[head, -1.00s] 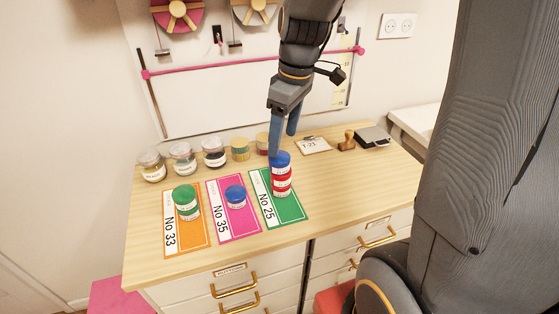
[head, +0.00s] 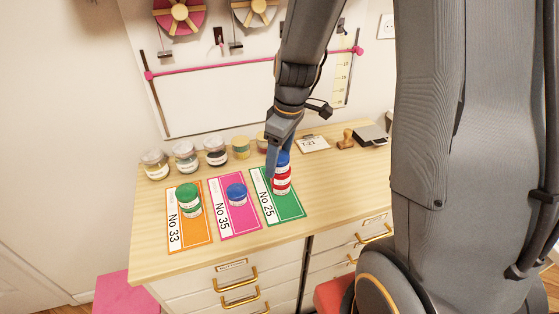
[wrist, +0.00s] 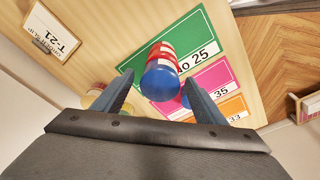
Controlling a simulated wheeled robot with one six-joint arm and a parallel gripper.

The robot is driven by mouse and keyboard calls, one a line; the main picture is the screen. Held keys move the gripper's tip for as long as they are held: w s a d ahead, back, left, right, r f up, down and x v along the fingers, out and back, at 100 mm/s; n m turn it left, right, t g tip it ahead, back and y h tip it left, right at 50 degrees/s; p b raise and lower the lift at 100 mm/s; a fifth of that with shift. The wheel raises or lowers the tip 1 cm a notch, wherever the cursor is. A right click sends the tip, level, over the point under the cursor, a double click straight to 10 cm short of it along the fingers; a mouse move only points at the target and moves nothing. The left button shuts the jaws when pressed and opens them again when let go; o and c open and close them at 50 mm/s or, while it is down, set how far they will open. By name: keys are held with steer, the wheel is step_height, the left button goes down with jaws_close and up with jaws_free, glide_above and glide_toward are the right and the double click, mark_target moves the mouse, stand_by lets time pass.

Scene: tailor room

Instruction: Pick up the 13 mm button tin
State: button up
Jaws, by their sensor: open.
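On the green No 25 card (head: 293,207) stands a stack of red-and-white tins (head: 282,184) with a blue tin (head: 284,160) on top. A lone blue tin (head: 236,194) sits on the pink No 35 card (head: 238,222), and green-lidded tins (head: 189,197) stand on the orange No 33 card (head: 191,236). The tins' size labels are too small to read, so I cannot tell which is 13 mm. My gripper (head: 277,165) is open and empty, at the No 25 stack. In the wrist view its fingers (wrist: 158,84) lie on either side of the stack's blue top (wrist: 161,80).
Several glass jars (head: 185,157) line the back of the wooden table (head: 150,225). A T-21 card (head: 312,144), a wooden stamp (head: 347,138) and a dark pad (head: 370,135) lie at the back right. The front strip of the table is clear.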

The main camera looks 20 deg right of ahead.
steer(key=c, duration=1.2)
steer(key=shift+r, duration=0.15)
